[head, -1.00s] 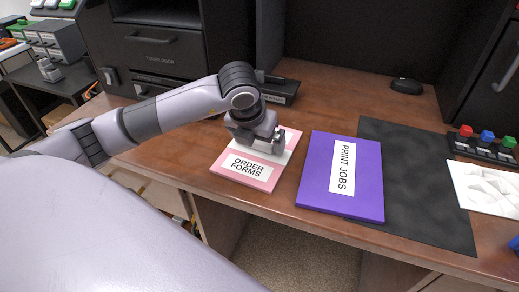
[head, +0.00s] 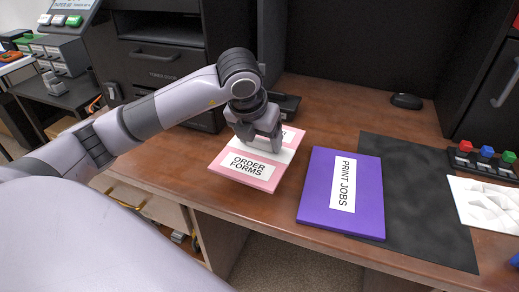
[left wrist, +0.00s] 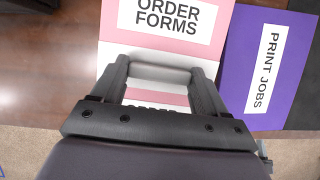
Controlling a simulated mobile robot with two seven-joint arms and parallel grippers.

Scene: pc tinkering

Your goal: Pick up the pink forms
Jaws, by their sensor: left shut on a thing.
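The pink forms (head: 250,169), a flat pink pad with a white band and the label "ORDER FORMS", are at the middle of the desk in the head view. They appear slightly raised above the wood. My left gripper (head: 262,145) reaches down over the white band and is shut on the pad. In the left wrist view, the fingers (left wrist: 160,82) close at the pad's pale middle part, with the pink forms (left wrist: 109,20) showing beyond. A second label is partly hidden by the gripper. My right gripper is not in view.
A purple pad (head: 366,185) marked "PRINT JOBS" lies just right, partly on a dark mat (head: 425,200). A black mouse (head: 406,101) and a switch block (head: 484,160) are further back. A pink edge (head: 62,126) shows behind my left arm. Bare wood (head: 330,115) lies behind.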

